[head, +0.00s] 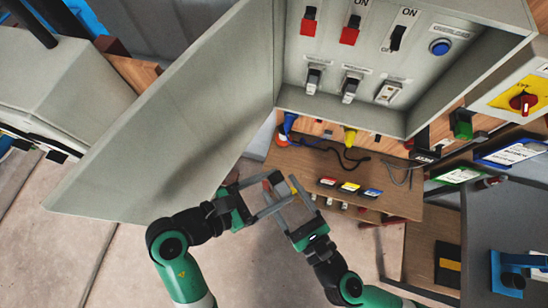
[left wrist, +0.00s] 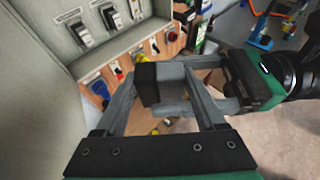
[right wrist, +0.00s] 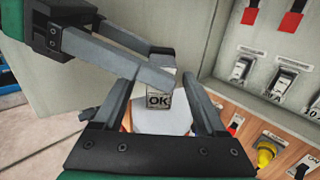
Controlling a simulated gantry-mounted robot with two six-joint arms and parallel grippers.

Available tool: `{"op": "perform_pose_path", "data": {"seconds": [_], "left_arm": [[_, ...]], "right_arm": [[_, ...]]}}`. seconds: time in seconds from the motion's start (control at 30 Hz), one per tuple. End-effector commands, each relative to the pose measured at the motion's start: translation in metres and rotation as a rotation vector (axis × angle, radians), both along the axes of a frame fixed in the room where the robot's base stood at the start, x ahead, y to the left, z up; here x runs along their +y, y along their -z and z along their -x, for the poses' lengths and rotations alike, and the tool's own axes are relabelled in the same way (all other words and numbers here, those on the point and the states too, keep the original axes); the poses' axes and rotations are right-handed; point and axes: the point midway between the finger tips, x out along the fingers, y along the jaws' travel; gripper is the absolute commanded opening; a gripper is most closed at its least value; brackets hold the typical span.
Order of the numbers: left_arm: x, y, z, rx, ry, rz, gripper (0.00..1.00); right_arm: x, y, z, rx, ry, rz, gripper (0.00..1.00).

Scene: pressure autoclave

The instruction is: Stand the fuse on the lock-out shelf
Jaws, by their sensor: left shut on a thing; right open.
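The fuse is a small block with a dark end (left wrist: 147,84) and grey sides, held between my left gripper's fingers. In the right wrist view the fuse shows a pale face marked "OK" (right wrist: 158,101). In the head view my left gripper (head: 283,189) is shut on it in front of the open cabinet door. My right gripper (head: 279,182) is open, its fingers on either side of the fuse and crossing the left fingers. I cannot tell whether they touch it. A wooden shelf (head: 300,166) below the cabinet bears red, yellow and blue tags; I cannot tell whether it is the lock-out shelf.
The open cabinet (head: 420,105) with switches stands behind the grippers, its large grey door (head: 170,120) swung out left. A dark cable (head: 345,153) lies on the shelf. A yellow panel with a red knob (head: 523,102) is at right. Floor at lower left is clear.

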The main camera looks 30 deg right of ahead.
Motion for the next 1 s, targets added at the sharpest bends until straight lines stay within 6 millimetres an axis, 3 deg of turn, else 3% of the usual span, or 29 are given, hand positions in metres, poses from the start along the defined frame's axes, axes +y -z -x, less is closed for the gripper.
{"op": "perform_pose_path", "data": {"seconds": [0.5,1.0], "left_arm": [[0.000,0.000,0.000,0.000,0.000,0.000,0.13],[0.000,0.000,0.000,0.000,0.000,0.000,0.13]], "right_arm": [[-0.005,0.000,0.075,0.000,-0.011,0.002,0.74],[-0.010,0.000,0.115,-0.001,-0.004,0.001,0.74]]}}
